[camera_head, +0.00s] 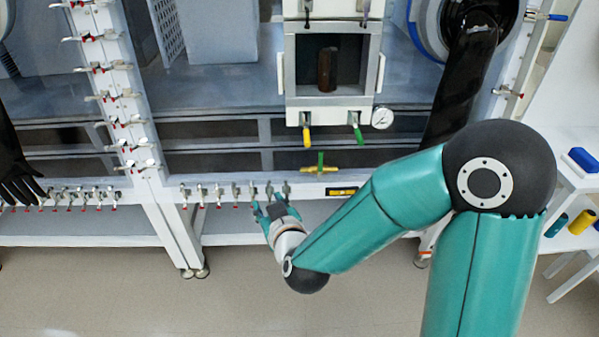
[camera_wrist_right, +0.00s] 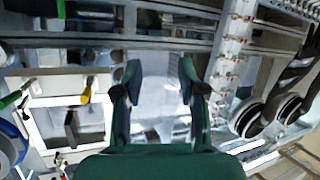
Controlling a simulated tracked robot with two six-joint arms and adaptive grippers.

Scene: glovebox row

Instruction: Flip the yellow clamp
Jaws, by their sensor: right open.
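The yellow clamp (camera_head: 306,136) has its handle hanging down under the lower left of the small white-framed box. It also shows left of my fingers in the right wrist view (camera_wrist_right: 87,95). A green-handled clamp (camera_head: 357,132) hangs to its right. My right gripper (camera_head: 272,199) is open and apart from the yellow clamp, below and left of it in the head view, in front of the lower row of small clamps. Its two fingers also show spread in the right wrist view (camera_wrist_right: 160,70), with nothing clearly held between them. My left gripper is not in view.
The small box (camera_head: 334,102) has an open front with a brown cylinder (camera_head: 327,69) inside and a gauge (camera_head: 382,117) beside it. A yellow bar with a green stem (camera_head: 320,168) sits below. Black gloves hang at both sides. The floor in front is clear.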

